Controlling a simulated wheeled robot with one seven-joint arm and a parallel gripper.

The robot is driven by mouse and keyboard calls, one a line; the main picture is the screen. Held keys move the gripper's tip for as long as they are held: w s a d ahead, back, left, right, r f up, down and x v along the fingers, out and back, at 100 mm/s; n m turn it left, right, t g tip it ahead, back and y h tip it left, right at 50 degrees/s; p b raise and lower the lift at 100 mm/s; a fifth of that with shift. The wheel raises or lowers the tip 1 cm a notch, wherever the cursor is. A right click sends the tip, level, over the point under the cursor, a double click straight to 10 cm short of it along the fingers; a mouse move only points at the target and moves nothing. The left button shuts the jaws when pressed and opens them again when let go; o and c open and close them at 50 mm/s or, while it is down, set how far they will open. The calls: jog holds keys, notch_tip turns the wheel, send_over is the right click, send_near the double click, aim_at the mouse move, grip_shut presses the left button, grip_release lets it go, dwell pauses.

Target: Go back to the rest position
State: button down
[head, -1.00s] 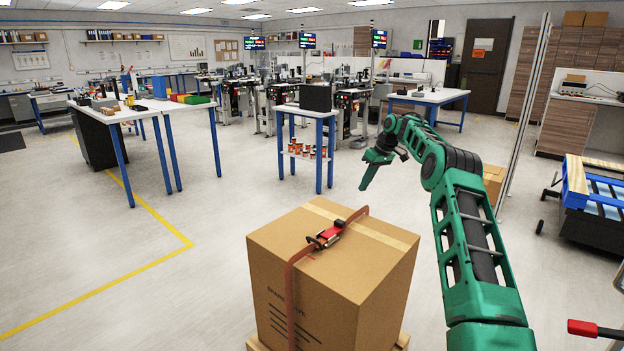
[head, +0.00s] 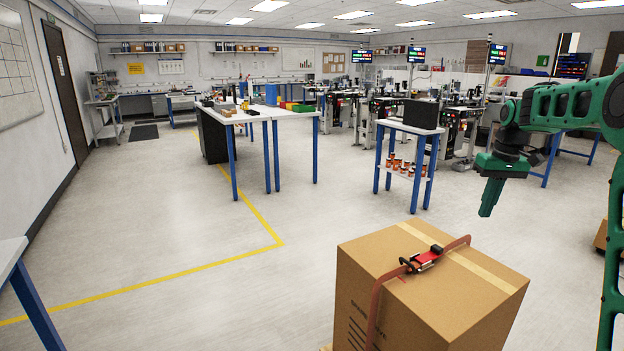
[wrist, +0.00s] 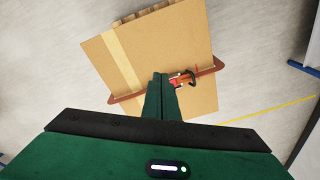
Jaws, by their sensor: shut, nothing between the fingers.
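My gripper (head: 487,212) hangs at the right of the head view, fingers pointing down, shut and empty. It is above and behind a large cardboard box (head: 420,285), apart from it. In the wrist view my gripper (wrist: 161,80) shows its two green fingers together over the box (wrist: 190,45). A brown strap with a red and black buckle (head: 425,260) runs over the box top. In the wrist view the fingers partly hide the buckle (wrist: 183,79).
A small table (head: 410,128) with a black case and several small jars stands behind the box. A long white table (head: 262,114) is further left. A table corner (head: 12,250) juts in at the left edge. The floor between is clear, with a yellow line (head: 190,269).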

jog(key=s+a+m, duration=0.3)
jog(key=s+m, duration=0.1)
jog(key=s, duration=2.1)
jog(key=s+a+f+m, duration=0.1)
jog(key=s+f, duration=0.2)
jog(key=s, duration=0.7)
jog(key=s+a+f+m+g, duration=0.1)
jog(key=s+f, duration=0.3)
jog(key=s, duration=0.6)
jog(key=shift+a+f+m, duration=0.25)
jog(key=shift+a+m, duration=0.15)
jog(key=shift+a, duration=0.4)
jog(key=shift+w, duration=0.1)
jog(key=shift+w+f+h, duration=0.25)
jog(key=shift+w+h, duration=0.05)
jog(key=shift+w, duration=0.3)
